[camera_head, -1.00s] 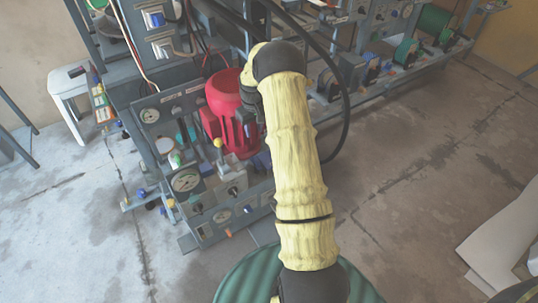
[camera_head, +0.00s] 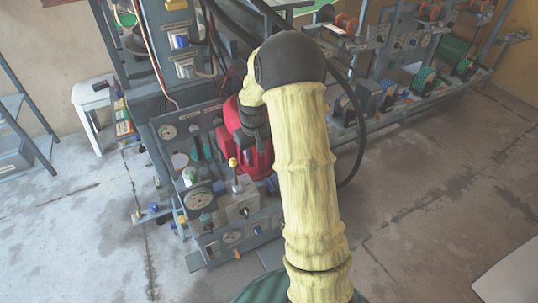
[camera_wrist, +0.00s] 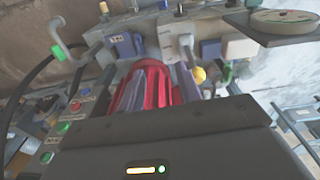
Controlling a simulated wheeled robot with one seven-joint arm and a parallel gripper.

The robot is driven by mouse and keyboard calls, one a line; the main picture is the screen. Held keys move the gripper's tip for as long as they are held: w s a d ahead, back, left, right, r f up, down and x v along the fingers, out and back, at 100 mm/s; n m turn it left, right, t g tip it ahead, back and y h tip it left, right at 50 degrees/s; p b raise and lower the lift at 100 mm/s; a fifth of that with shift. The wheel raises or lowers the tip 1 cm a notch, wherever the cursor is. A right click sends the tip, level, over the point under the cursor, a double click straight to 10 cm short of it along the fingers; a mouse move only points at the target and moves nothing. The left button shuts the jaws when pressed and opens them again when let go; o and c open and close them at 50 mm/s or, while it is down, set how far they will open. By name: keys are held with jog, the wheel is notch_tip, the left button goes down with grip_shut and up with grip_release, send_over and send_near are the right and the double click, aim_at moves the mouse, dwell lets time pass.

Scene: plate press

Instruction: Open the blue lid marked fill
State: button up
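I cannot make out a lid with the word fill in either view. A small blue part (camera_wrist: 125,45) with a flat face shows above the red motor in the wrist view; I cannot tell whether it is the lid. In the wrist view the dark body of my gripper (camera_wrist: 165,130) fills the lower middle, in front of the red motor (camera_wrist: 150,85).
The red motor also shows in the head view (camera_head: 262,160), left of my arm. A white stool (camera_head: 92,96) is at the far left. Bare concrete floor lies to the right.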

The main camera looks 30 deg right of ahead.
jog(key=s+a+r, duration=0.2)
jog(key=s+a, duration=0.1)
jog(key=s, duration=0.4)
jog(key=s+a+r+t, duration=0.1)
jog(key=s+a+r, duration=0.1)
jog(key=s, duration=0.5)
jog(key=s+a+r, duration=0.3)
jog(key=s+a, duration=0.1)
jog(key=s, duration=0.3)
jog(key=shift+a+m+t, duration=0.3)
jog(key=shift+a, duration=0.05)
jog(key=shift+s, duration=0.1)
